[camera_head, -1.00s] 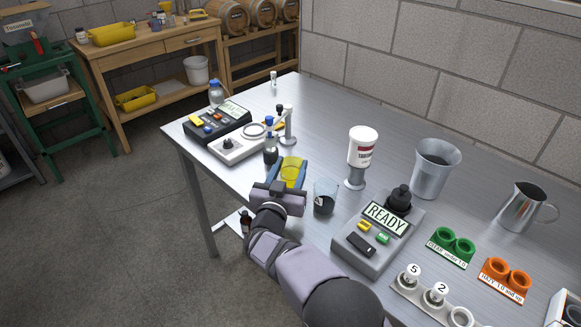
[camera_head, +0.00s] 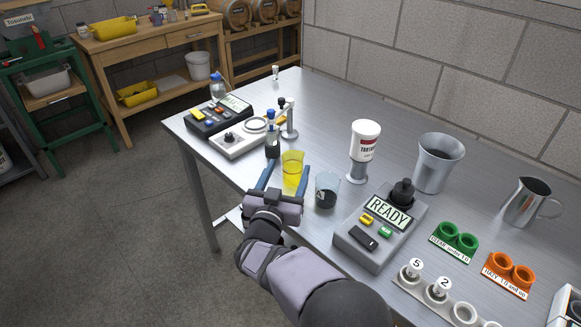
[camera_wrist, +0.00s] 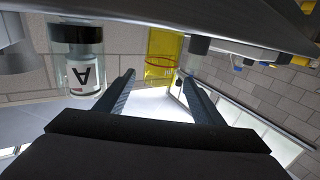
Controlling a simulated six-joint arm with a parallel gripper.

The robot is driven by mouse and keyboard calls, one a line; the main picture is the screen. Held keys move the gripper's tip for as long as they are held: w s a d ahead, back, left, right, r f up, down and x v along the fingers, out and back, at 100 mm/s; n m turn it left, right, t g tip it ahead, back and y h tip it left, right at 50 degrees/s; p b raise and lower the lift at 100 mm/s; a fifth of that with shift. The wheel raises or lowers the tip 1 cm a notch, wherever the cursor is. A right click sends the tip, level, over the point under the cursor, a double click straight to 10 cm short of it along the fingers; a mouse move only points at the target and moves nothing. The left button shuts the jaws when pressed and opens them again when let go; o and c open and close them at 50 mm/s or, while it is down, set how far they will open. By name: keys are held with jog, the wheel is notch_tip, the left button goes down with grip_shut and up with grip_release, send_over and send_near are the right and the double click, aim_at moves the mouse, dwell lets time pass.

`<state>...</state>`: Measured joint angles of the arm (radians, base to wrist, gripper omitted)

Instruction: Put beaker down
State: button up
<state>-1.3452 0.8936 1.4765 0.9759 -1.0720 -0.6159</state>
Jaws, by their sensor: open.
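A clear beaker with yellow liquid (camera_head: 292,172) stands upright on the steel bench near its front edge. It also shows in the wrist view (camera_wrist: 163,58), where the picture is upside down. My gripper (camera_head: 285,180) is open and empty, on the near side of the beaker, with its blue fingers pointing towards it. In the wrist view the two fingertips (camera_wrist: 159,79) are apart, with the beaker beyond them. A second beaker with dark contents and a letter A label (camera_head: 326,191) stands close to the right finger.
A dark bottle (camera_head: 272,146) and a stand with a ring (camera_head: 289,122) are behind on the left. A grey READY meter (camera_head: 377,232) stands to the right. The bench's back middle is clear.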

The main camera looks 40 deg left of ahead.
aim_at(290, 174)
jog(key=shift+o, duration=0.5)
jog(key=shift+v, duration=1.2)
jog(key=shift+w+d+r+g+h+p, duration=0.2)
jog(key=shift+r+g+h+p, duration=0.1)
jog(key=shift+p, duration=0.1)
jog(key=shift+w+d+r+g+h+p, duration=0.1)
jog(key=shift+g+h+p, duration=0.2)
jog(key=shift+h+p, duration=0.15)
jog(key=shift+d+g+p, duration=0.1)
jog(key=shift+g+p, duration=0.3)
jog(key=shift+p, duration=0.1)
jog(key=shift+s+g+h+p, duration=0.35)
jog(key=shift+s+g+p, duration=0.15)
jog(key=shift+g, duration=0.3)
jog(key=shift+s, duration=0.15)
jog(key=shift+s+f+p+x, duration=0.1)
jog(key=shift+f+x, duration=0.05)
jog(key=shift+x, duration=1.1)
jog(key=shift+s+f+p+x, duration=0.1)
jog(key=shift+f+p+x, duration=0.05)
jog(key=shift+x, duration=1.1)
jog(key=shift+s+f+p+x, duration=0.1)
jog(key=shift+f+x, duration=0.05)
jog(key=shift+x, duration=1.1)
